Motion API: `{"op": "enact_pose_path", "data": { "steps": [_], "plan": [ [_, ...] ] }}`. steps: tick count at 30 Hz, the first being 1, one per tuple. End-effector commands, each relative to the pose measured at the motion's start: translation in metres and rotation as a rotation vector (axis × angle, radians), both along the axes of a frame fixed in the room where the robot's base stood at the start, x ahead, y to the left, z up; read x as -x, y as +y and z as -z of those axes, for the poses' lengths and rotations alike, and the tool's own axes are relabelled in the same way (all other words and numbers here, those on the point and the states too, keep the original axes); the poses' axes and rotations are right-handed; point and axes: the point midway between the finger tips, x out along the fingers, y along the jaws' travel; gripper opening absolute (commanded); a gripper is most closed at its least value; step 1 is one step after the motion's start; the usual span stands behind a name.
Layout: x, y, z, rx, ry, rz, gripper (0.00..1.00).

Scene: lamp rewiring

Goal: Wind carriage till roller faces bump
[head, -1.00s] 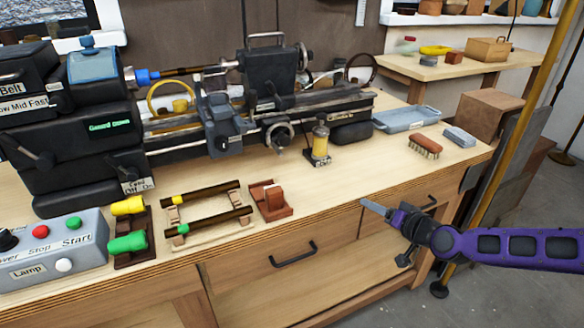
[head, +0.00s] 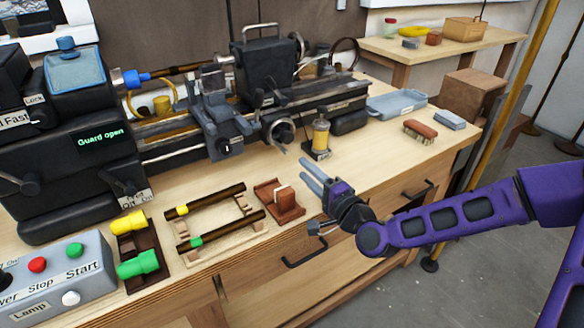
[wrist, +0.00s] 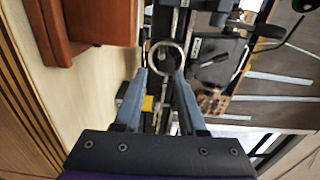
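The black lathe carriage (head: 222,132) sits on the bed between the blue-ended chuck (head: 135,78) and the dark tailstock (head: 266,65). Its round metal handwheel (head: 279,132) faces the front. A thin brown rod (head: 178,70) runs behind the carriage. I cannot pick out the roller or a bump on the rod. My gripper (head: 305,168) is in front of the handwheel, above the bench's front part, apart from it. In the wrist view my gripper (wrist: 160,76) has its two grey fingers spread, with nothing held. A metal ring, seemingly the handwheel (wrist: 166,45), shows beyond the fingertips.
A yellow oiler (head: 320,138) stands close behind my gripper. A red-brown wooden block (head: 279,203), a rack with dark rods (head: 222,222) and yellow and green handles (head: 134,245) lie in front. A control box (head: 55,278) is left. The display reads "Guard open".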

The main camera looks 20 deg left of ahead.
Motion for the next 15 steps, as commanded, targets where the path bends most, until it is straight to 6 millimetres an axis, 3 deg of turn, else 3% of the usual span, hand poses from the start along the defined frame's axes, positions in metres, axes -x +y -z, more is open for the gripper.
{"op": "enact_pose_path", "data": {
  "steps": [7, 15],
  "plan": [
    [-0.004, 0.006, -0.002, -0.024, 0.014, 0.004, 0.40],
    [-0.023, 0.029, -0.001, -0.023, 0.013, 0.002, 0.40]
  ]
}}
